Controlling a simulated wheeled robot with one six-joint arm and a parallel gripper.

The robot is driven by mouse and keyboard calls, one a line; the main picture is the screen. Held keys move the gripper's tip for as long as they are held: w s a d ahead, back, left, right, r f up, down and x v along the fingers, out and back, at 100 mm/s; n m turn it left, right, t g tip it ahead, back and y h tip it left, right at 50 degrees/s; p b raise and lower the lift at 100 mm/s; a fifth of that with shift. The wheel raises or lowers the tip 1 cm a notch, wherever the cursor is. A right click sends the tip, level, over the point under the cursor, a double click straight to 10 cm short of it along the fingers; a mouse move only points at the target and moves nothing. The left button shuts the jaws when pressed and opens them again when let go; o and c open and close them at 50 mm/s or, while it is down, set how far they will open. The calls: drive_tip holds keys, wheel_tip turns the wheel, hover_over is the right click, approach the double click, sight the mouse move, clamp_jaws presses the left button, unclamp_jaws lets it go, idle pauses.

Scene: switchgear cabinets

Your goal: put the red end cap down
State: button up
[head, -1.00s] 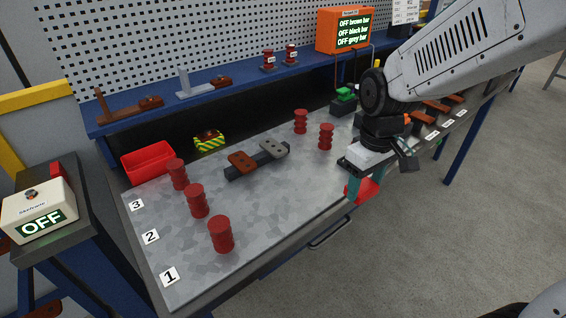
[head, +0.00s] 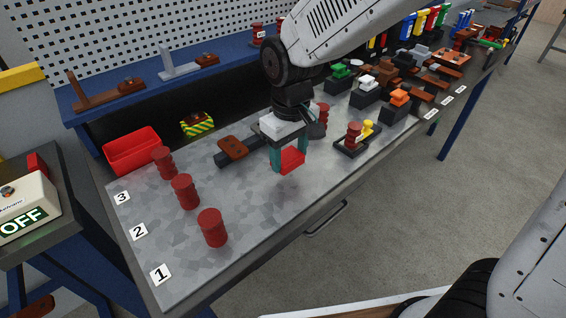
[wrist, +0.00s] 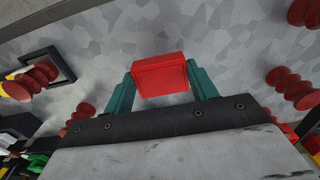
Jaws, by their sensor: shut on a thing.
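The red end cap (head: 290,160) is a small red block. My gripper (head: 289,157) is shut on it and holds it above the grey metal tabletop (head: 255,215), right of the brown-topped bar. In the wrist view the end cap (wrist: 160,75) sits between my two teal fingers, with bare tabletop behind it. It looks apart from the table; the exact height is hard to tell.
Dark red insulators (head: 212,228) stand by labels 1, 2 and 3 at the left. A red bin (head: 132,150) and a brown-topped bar (head: 232,148) lie behind. A black tray (head: 352,148) with a red insulator and a yellow part is to the right. The front middle is clear.

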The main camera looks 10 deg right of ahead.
sight(284, 157)
drive_tip(key=shift+a, duration=0.25)
drive_tip(key=shift+w+a+f, duration=0.15)
drive_tip(key=shift+a+f, duration=0.05)
drive_tip(key=shift+f, duration=0.7)
drive_tip(key=shift+w+a+f, duration=0.1)
drive_tip(key=shift+a+f, duration=0.05)
drive_tip(key=shift+f, duration=0.75)
drive_tip(key=shift+f, duration=0.15)
drive_tip(key=o, duration=1.1)
